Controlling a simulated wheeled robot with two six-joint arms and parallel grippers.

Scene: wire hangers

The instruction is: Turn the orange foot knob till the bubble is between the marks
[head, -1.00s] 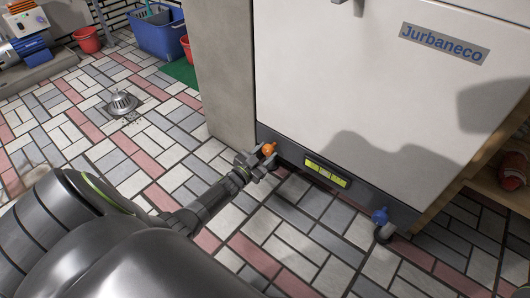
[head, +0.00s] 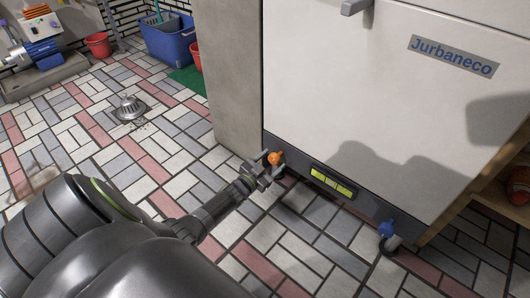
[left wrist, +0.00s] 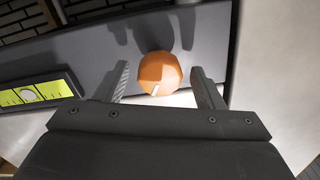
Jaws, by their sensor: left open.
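The orange foot knob (head: 275,158) sits at the lower left corner of the white cabinet (head: 380,90). It also shows in the left wrist view (left wrist: 160,72), faceted, with a pale mark on its edge. My left gripper (head: 268,158) is open around the knob. In the left wrist view its fingers (left wrist: 161,82) stand on either side of the knob, with gaps on both sides. The yellow-green level (head: 333,182) is on the dark base strip. In the left wrist view the level (left wrist: 58,88) shows a pale round bubble (left wrist: 28,95); its exact place between the marks is hard to tell. My right gripper is not seen.
A blue foot knob (head: 386,229) is at the cabinet's other front corner. A concrete pillar (head: 232,80) stands close left of the orange knob. A floor drain (head: 130,107), red bucket (head: 98,44) and blue bin (head: 168,40) are farther off. The tiled floor in front is clear.

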